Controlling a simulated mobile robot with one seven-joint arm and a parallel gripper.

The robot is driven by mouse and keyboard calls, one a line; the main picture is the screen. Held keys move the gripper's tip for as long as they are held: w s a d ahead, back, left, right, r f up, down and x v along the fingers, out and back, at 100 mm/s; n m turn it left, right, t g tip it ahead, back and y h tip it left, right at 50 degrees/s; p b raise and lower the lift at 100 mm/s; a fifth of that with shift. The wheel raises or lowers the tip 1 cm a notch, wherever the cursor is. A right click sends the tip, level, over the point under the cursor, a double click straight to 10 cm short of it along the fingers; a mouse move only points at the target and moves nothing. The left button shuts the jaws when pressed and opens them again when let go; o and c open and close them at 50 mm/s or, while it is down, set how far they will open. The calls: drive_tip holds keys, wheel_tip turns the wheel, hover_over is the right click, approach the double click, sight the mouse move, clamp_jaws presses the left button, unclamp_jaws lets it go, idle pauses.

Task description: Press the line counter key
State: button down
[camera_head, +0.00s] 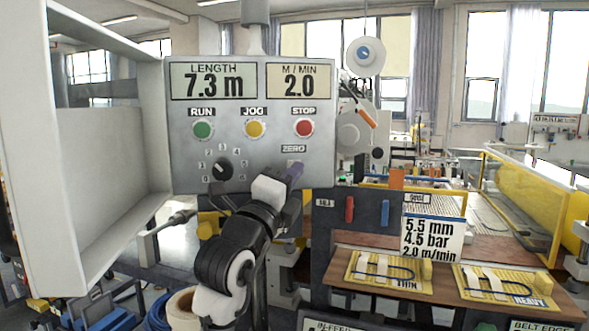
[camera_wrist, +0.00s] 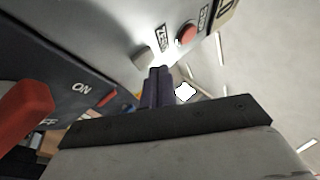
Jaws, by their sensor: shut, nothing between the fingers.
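The grey control panel (camera_head: 240,150) shows LENGTH 7.3 m and M/MIN 2.0 on its displays. The ZERO label (camera_head: 293,149) sits below the red STOP button (camera_head: 303,128). In the wrist view the grey ZERO key (camera_wrist: 142,54) stands out from the panel beside its label. In the head view my gripper hides the key. My gripper (camera_head: 297,168) is shut and empty, its dark purple fingers pointing at the panel's lower right. In the wrist view the fingertips (camera_wrist: 158,71) are just beside and below the key; I cannot tell whether they touch it.
The green RUN (camera_head: 203,130) and yellow JOG (camera_head: 255,129) buttons and a black dial (camera_head: 222,170) are on the same panel. An open white cabinet door (camera_head: 100,160) stands at left. A red switch handle (camera_wrist: 25,108) is close by at left in the wrist view.

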drive_tip(key=shift+w, duration=0.25)
drive_tip(key=shift+w+a+b, duration=0.15)
drive_tip(key=shift+w+b, duration=0.15)
drive_tip(key=shift+w, duration=0.1)
idle(0.5)
drive_tip(key=shift+s, duration=0.2)
drive_tip(key=shift+s+d+b, duration=0.2)
drive_tip(key=shift+s+b, duration=0.15)
drive_tip(key=shift+s, duration=0.25)
drive_tip(key=s, duration=0.2)
drive_tip(key=s+d+b, duration=0.1)
drive_tip(key=s, duration=0.2)
idle(0.5)
drive_tip(key=shift+f, duration=0.1)
idle(0.4)
